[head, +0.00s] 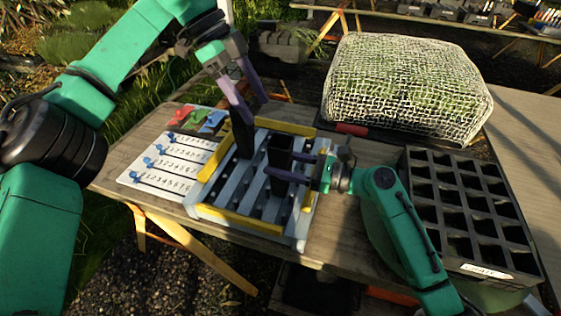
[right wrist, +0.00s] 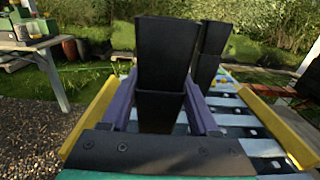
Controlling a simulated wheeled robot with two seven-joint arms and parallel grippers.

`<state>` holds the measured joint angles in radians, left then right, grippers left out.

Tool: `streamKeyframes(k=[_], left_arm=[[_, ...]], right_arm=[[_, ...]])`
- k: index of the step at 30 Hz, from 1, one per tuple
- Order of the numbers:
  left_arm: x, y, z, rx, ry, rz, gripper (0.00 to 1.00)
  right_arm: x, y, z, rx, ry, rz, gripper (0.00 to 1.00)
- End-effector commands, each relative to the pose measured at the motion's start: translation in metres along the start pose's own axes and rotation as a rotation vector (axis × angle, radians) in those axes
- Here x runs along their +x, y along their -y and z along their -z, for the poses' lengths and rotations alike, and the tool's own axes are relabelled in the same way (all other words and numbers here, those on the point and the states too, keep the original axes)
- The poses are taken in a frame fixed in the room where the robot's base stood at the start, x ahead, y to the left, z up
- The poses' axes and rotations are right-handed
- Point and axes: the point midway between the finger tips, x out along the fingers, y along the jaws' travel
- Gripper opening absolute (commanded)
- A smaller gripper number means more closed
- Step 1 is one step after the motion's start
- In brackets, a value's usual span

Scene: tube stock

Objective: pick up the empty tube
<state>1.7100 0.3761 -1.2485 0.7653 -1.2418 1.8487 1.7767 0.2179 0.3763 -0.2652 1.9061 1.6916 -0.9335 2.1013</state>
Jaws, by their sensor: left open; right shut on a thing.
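A black square tube (head: 280,152) with a dark, open top stands upright over the rack's right side. My right gripper (head: 298,166) is shut on it, and in the right wrist view this tube (right wrist: 167,55) sits between the purple fingers. A crosswise edge shows partway down it. A second black tube (head: 242,138) stands farther left, directly below my left gripper (head: 249,104); it also shows behind the held tube in the right wrist view (right wrist: 210,50). My left gripper is open, its purple fingers pointing down close to that tube's top. The tubes' insides are too dark to read.
A grey slatted rack (head: 225,209) with yellow rails lies on the wooden table (head: 330,230). A white numbered board (head: 165,165) with blue pegs is left of it. A black celled tray (head: 470,205) stands right, and a net-covered green mound (head: 405,85) behind.

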Motion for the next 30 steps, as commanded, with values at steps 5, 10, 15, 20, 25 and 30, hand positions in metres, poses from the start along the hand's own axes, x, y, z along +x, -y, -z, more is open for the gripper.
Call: streamKeyframes(k=[5,10,15,20,25,30], left_arm=[[0.011,-0.014,0.016,0.413,0.154,0.001,0.97],[0.020,-0.032,0.036,1.098,0.441,-0.025,0.97],[0.019,-0.041,0.049,1.525,0.653,-0.073,0.97],[0.035,-0.036,0.042,1.599,0.690,-0.091,0.97],[0.065,-0.022,0.026,1.596,0.688,-0.090,0.97],[0.085,-0.014,0.016,1.594,0.687,-0.090,0.97]], right_arm=[[0.000,0.000,0.000,0.001,-0.001,0.000,0.10],[0.000,0.000,0.001,0.001,-0.001,0.000,0.10],[0.000,0.000,0.001,0.001,-0.001,0.000,0.10],[0.000,0.000,0.001,0.001,-0.001,0.000,0.10],[0.000,0.000,0.000,0.000,0.000,0.000,0.10],[0.000,0.000,0.001,0.000,-0.001,0.000,0.10]])
